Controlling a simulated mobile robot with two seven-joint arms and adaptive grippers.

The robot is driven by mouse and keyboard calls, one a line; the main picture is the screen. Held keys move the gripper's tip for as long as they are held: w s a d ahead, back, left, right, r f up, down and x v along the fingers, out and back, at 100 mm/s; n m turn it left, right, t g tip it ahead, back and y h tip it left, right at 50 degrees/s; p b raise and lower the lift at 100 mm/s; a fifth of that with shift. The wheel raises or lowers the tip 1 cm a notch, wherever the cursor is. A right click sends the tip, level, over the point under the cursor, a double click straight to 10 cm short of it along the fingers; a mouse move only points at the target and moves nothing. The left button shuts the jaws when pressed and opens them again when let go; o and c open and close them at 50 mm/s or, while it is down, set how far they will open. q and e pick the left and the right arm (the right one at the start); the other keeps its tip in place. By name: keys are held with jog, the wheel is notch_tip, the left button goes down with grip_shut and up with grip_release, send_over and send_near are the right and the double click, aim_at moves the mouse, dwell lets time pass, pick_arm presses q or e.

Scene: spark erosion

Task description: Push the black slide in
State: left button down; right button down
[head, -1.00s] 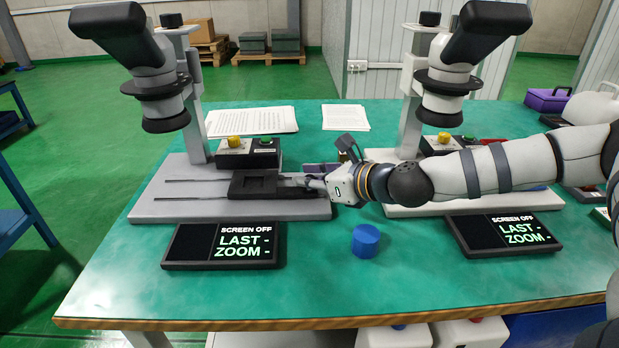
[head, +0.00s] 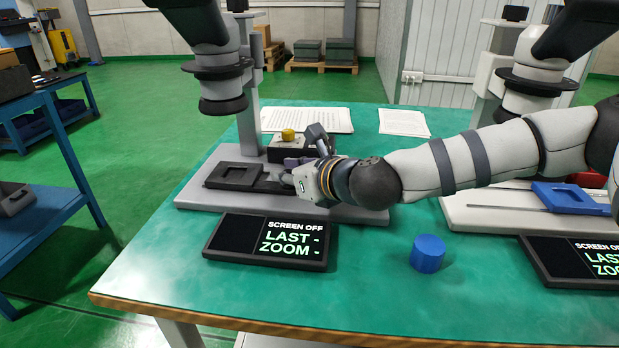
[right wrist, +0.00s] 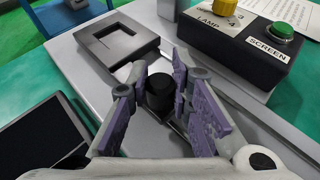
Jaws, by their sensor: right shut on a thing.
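The black slide (head: 238,175) is a flat plate with a square recess. It lies near the left end of the grey base (head: 190,200) of the left microscope (head: 222,75). In the right wrist view the slide's recessed plate (right wrist: 140,50) lies ahead of the fingers, and its round black knob (right wrist: 159,92) stands between them. My right gripper (head: 284,181) reaches in from the right and is shut on this knob; it also shows in the right wrist view (right wrist: 160,95). My left gripper is not in view.
A control box with a yellow knob (head: 288,136) and a green button (right wrist: 283,31) stands behind the slide. A dark screen (head: 266,241) lies in front. A blue cylinder (head: 428,254) stands on the table. A blue slide (head: 570,197) sits on the right microscope's base.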

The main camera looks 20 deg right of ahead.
jog(key=shift+a, duration=0.25)
jog(key=c, duration=1.6)
grip_release()
jog(key=shift+o, duration=0.9)
jog(key=shift+w+a, duration=0.15)
jog(key=shift+w, duration=0.05)
jog(key=shift+s, duration=0.1)
jog(key=v, duration=1.2)
